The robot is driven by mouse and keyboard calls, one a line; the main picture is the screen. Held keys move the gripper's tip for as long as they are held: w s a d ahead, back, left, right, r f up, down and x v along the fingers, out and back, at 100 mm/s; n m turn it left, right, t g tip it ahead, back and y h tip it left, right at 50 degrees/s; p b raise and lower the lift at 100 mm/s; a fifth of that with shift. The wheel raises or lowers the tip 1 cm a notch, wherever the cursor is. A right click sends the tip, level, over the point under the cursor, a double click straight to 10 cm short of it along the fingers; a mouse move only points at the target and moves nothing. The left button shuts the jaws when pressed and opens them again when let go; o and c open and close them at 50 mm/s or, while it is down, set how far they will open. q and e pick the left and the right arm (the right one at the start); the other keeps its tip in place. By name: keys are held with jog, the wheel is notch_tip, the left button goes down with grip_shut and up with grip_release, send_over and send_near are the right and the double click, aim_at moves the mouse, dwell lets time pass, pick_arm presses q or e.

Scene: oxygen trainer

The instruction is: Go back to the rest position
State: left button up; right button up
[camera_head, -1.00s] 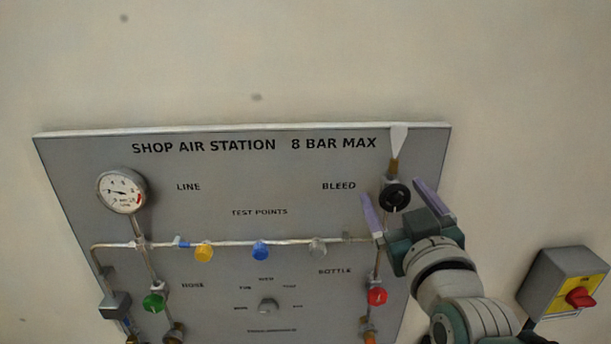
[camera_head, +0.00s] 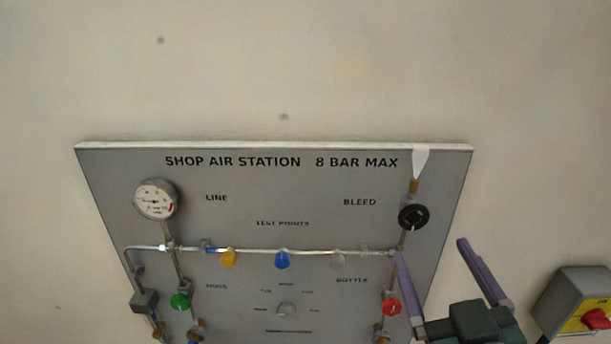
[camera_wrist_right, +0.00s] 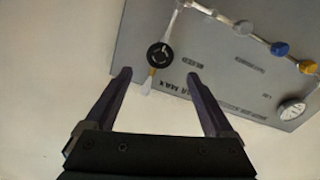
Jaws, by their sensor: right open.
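My right gripper (camera_head: 432,262) is open and empty at the lower right of the head view, in front of the panel's right edge. Its two purple fingers stand wide apart, and one overlaps the pipe near the red knob (camera_head: 391,307). In the right wrist view the open fingers (camera_wrist_right: 160,100) frame bare wall and part of the panel, with nothing between them. The black bleed knob (camera_head: 413,216) is above the gripper, apart from it; it also shows in the right wrist view (camera_wrist_right: 159,55). My left gripper is not in view.
The grey air station panel (camera_head: 120,170) carries a gauge (camera_head: 155,199), a green knob (camera_head: 180,302), yellow (camera_head: 229,259) and blue (camera_head: 282,260) caps and a central dial (camera_head: 286,310). A yellow-grey switch box (camera_head: 575,300) is to the right. The wall above is clear.

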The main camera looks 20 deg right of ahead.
jog(key=s+a+n+g+y, duration=0.1)
jog(key=s+a+g+y, duration=0.2)
jog(key=s+g, duration=0.3)
jog(key=s+a+n+g+y, duration=0.1)
jog(key=s+a+g+y, duration=0.1)
jog(key=s+a+g, duration=0.2)
jog(key=s+g, duration=0.3)
jog(key=s, duration=0.5)
jog(key=shift+n+g+y, duration=0.3)
jog(key=shift+y, duration=0.1)
